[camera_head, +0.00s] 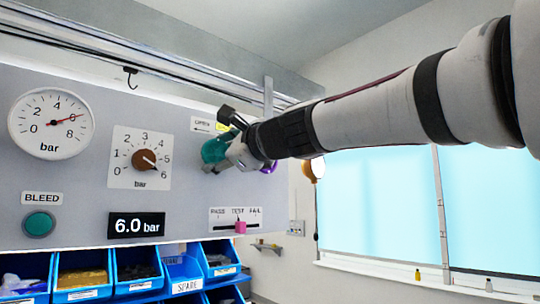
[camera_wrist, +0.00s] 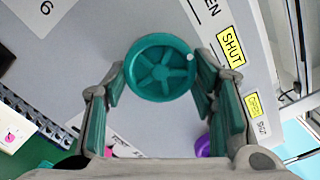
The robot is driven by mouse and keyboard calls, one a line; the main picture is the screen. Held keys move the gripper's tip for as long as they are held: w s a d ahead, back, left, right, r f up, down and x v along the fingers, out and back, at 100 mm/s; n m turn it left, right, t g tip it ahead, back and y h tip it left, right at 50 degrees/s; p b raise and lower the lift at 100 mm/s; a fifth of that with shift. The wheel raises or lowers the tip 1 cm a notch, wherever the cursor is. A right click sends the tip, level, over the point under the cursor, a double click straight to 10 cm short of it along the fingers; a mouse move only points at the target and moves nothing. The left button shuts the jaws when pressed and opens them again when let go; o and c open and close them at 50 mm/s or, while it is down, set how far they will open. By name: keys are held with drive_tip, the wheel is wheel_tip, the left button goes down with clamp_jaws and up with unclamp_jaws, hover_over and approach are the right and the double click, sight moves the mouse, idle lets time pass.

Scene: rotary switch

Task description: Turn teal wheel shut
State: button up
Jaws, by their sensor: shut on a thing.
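The teal wheel (camera_wrist: 159,68) is a round, spoked handwheel on the grey panel, with a small pale dot at its upper right rim in the wrist view. It also shows in the head view (camera_head: 213,150), partly behind my gripper (camera_head: 238,138). In the wrist view the fingers of my gripper (camera_wrist: 161,72) stand on either side of the wheel, closed on its rim. Beside the wheel is an OPEN / SHUT label, with SHUT (camera_wrist: 231,47) on yellow.
A purple wheel (camera_wrist: 203,146) sits close by, partly hidden by a finger; its label (camera_wrist: 256,112) has OPEN on yellow. A brown knob (camera_head: 145,160), a dial gauge (camera_head: 51,124), a 6.0 bar display (camera_head: 136,226), a teal BLEED button (camera_head: 39,223) and a pink slider (camera_head: 240,227) share the panel.

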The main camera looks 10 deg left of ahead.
drive_tip(key=shift+f, duration=0.1)
drive_tip(key=o, duration=1.1)
drive_tip(key=shift+o, duration=0.2)
drive_tip(key=shift+d, duration=0.1)
drive_tip(key=v, duration=1.2)
